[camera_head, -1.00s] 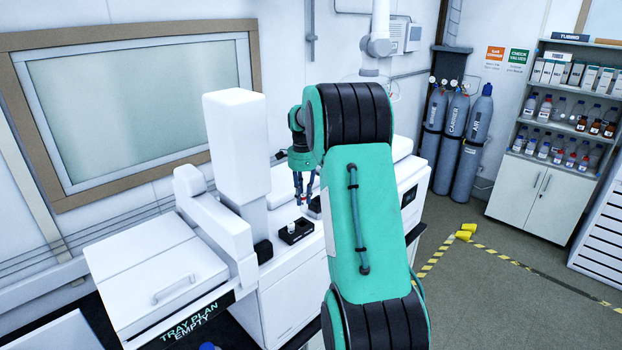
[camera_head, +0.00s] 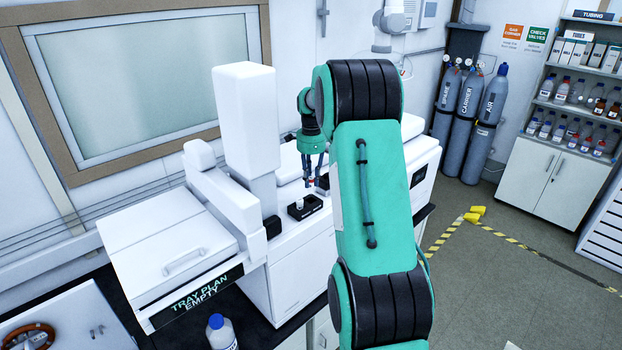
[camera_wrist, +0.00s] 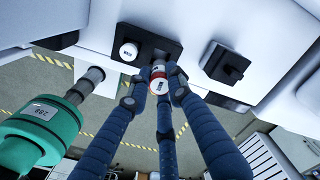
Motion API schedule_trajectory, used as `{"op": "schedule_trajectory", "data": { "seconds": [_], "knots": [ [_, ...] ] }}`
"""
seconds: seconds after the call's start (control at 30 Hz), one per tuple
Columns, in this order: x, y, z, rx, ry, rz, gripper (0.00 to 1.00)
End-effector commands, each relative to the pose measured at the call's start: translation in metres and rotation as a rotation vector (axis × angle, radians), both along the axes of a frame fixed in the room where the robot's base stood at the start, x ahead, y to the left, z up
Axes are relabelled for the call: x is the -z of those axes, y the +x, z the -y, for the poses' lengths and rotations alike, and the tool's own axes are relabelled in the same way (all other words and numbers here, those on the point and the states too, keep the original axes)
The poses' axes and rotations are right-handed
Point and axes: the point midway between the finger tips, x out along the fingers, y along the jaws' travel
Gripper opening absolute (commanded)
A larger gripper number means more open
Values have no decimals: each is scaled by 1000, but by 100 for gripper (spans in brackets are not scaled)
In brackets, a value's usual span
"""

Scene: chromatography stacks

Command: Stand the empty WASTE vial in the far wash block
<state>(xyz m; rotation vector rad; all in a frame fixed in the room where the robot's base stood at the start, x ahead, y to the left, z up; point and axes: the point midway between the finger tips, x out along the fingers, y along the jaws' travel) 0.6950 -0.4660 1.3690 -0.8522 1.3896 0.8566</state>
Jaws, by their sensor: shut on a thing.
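In the wrist view, my gripper's (camera_wrist: 160,88) blue fingers are closed around a small vial (camera_wrist: 158,86) with a white end and a red band. The same gripper (camera_head: 309,184) hangs above the white instrument's ledge in the head view, with the vial small at its tips. A black block (camera_head: 316,206) holding a white-capped vial (camera_head: 300,202) is just below it. In the wrist view this black block (camera_wrist: 165,44) with its white-capped vial (camera_wrist: 128,51) lies beside the held vial. A second black block (camera_wrist: 222,64) is to the right; I cannot read its label.
A white upright column (camera_head: 247,125) stands left of the block. A tray unit with a lid (camera_head: 165,250) is in front, and a blue-capped bottle (camera_head: 221,333) stands on the dark bench. Gas cylinders (camera_head: 468,105) and a shelf (camera_head: 565,130) are farther right.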

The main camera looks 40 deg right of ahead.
Motion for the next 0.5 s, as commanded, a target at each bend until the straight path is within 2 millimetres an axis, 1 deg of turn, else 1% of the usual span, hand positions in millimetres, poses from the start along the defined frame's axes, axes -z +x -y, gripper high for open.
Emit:
{"op": "schedule_trajectory", "data": {
  "seconds": [0.03,0.2,0.5],
  "knots": [
    [5,0,0,0,0,-1,7],
    [16,0,0,0,0,-1,7],
    [25,0,0,0,0,0,7]
  ]
}}
